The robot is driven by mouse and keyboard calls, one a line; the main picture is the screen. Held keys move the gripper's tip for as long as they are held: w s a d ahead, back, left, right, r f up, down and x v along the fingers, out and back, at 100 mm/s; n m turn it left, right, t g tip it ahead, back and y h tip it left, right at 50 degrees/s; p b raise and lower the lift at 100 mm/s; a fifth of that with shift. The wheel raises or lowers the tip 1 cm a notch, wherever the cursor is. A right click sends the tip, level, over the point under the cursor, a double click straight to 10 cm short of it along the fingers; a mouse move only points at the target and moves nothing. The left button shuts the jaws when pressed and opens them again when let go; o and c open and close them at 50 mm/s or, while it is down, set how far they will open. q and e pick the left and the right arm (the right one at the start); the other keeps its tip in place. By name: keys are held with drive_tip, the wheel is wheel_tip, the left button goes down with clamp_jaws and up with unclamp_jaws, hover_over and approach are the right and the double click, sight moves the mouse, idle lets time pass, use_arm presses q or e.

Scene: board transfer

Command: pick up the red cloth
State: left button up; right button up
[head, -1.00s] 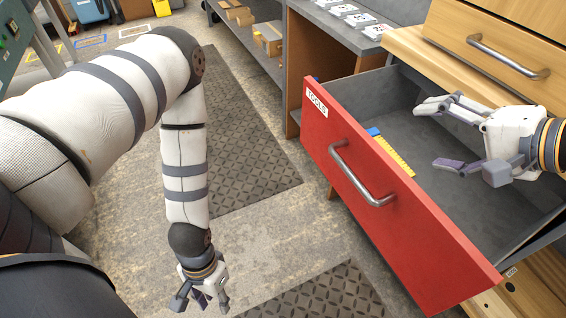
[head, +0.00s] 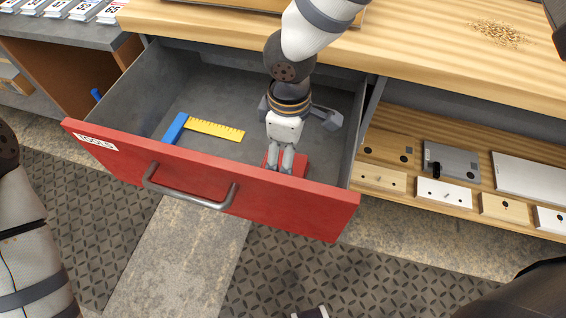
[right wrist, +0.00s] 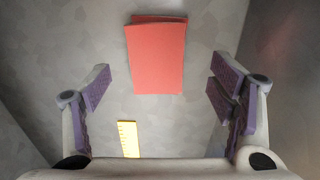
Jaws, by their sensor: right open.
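The red cloth (head: 301,163) lies flat on the floor of the open red-fronted drawer (head: 290,202), near its front right corner. In the right wrist view the cloth (right wrist: 156,58) is a folded rectangle at the top middle. My right gripper (head: 285,150) points down into the drawer, over the cloth, and hides part of it in the head view. Its fingers are spread wide in the right wrist view (right wrist: 160,90), with nothing between them. My left forearm shows at the left edge; the left gripper is out of view.
A blue and yellow square tool (head: 214,129) lies in the drawer, left of the cloth. The drawer's walls and front surround the gripper. A wooden worktop (head: 420,48) overhangs the back. A shelf (head: 480,205) with plates and blocks stands to the right.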

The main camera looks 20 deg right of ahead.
wheel_tip(320, 180, down, 4)
drive_tip(key=shift+d+f, duration=0.1)
drive_tip(key=shift+f, duration=0.15)
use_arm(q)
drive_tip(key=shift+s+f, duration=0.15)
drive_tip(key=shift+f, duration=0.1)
use_arm(e)
drive_tip(key=c, duration=1)
drive_tip(key=shift+c, duration=0.3)
